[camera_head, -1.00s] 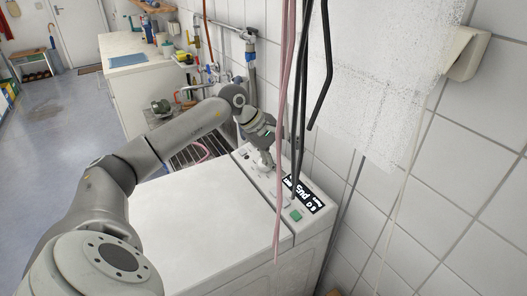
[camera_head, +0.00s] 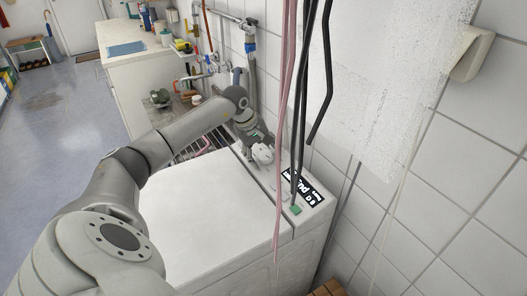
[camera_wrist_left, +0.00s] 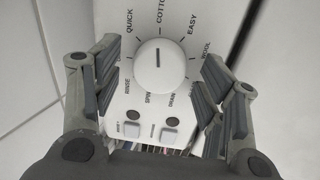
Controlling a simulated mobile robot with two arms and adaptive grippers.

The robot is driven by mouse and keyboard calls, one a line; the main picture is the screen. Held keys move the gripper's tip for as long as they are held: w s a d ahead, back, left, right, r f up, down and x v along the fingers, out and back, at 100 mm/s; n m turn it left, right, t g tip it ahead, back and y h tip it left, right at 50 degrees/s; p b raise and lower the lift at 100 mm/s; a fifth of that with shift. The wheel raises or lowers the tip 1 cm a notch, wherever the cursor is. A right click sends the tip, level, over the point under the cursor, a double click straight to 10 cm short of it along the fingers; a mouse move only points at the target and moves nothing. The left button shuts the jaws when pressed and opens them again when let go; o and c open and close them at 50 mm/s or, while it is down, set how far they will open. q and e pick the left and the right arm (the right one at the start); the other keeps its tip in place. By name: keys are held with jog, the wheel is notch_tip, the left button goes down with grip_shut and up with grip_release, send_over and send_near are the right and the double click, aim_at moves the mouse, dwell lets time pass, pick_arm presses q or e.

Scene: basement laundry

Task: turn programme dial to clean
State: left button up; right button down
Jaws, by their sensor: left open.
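The white round programme dial (camera_wrist_left: 161,72) faces me in the left wrist view, with its dark pointer line turned up toward COTTON. QUICK, EASY, WOOL, DRAIN, SPIN and RINSE stand around it; I see no CLEAN label. My left gripper (camera_wrist_left: 160,84) is open, with one finger on each side of the dial; I cannot tell whether they touch it. In the head view my left gripper (camera_head: 262,153) is over the control panel of the white washing machine (camera_head: 205,215) and hides the dial. My right gripper is not in view.
A lit display (camera_head: 301,188) and a green button (camera_head: 295,210) are on the panel's near part. Pink and black cables (camera_head: 300,100) hang in front of the panel. The tiled wall (camera_head: 430,190) is close on the right. A white counter (camera_head: 125,80) stands farther back.

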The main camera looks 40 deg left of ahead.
pick_arm(q)
jog(key=shift+w+f, duration=0.1)
jog(key=shift+f, duration=0.15)
jog(key=c, duration=1)
jog(key=shift+c, duration=0.2)
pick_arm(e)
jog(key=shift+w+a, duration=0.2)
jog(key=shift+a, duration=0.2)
